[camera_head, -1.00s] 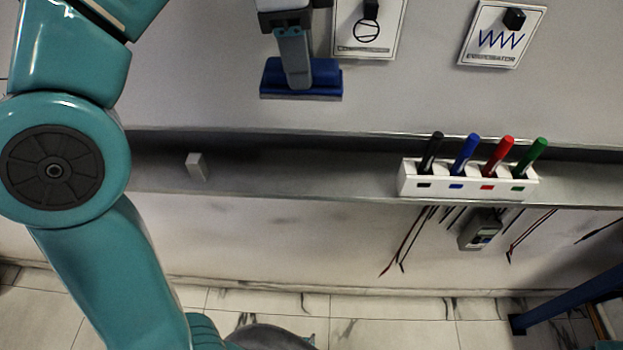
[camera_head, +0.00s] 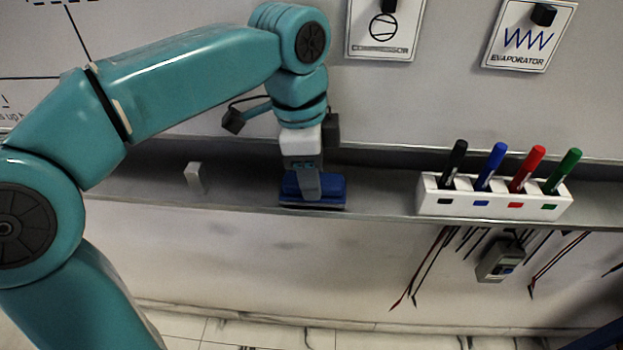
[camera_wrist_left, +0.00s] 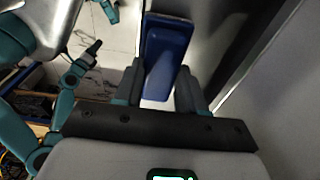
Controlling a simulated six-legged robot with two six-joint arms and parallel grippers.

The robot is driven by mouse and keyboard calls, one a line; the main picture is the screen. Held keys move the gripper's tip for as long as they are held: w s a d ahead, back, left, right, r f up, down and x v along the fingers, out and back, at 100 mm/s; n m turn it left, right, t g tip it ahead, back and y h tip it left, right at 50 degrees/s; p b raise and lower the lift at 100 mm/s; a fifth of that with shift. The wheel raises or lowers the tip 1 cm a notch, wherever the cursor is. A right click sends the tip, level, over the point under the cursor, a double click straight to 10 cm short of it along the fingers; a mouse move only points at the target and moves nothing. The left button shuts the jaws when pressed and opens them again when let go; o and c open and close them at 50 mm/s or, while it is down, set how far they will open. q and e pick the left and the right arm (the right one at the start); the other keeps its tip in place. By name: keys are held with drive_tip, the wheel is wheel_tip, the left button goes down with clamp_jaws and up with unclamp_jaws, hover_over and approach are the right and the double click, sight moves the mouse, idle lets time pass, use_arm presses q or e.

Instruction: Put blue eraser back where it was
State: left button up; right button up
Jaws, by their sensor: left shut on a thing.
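The blue eraser (camera_head: 325,188) is at the grey ledge below the whiteboard, left of the marker holder. My left gripper (camera_head: 307,188) is shut on it from above. In the head view the eraser lies level, at or just over the ledge; I cannot tell whether it touches. In the left wrist view the blue eraser (camera_wrist_left: 166,50) sits between the two fingers of my left gripper (camera_wrist_left: 162,85). My right gripper is not in the head view.
The grey ledge (camera_head: 380,198) is bare between eraser and marker holder. A small light block (camera_head: 194,177) stands on it to the left. The white marker holder (camera_head: 490,202) with black, blue, red and green markers stands to the right. Cables and a meter (camera_head: 498,262) hang below.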

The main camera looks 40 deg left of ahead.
use_arm(q)
drive_tip(key=shift+a+f, duration=0.1)
drive_tip(key=shift+f, duration=0.4)
drive_tip(key=shift+f, duration=0.1)
drive_tip(key=o, duration=0.9)
drive_tip(key=shift+o, duration=0.2)
drive_tip(key=shift+r, duration=0.35)
wheel_tip(320, 180, up, 12)
drive_tip(key=a+p, duration=0.1)
drive_tip(key=p, duration=0.1)
drive_tip(key=shift+s+f+p, duration=0.25)
drive_tip(key=shift+s+p, duration=0.15)
drive_tip(key=shift+s, duration=0.05)
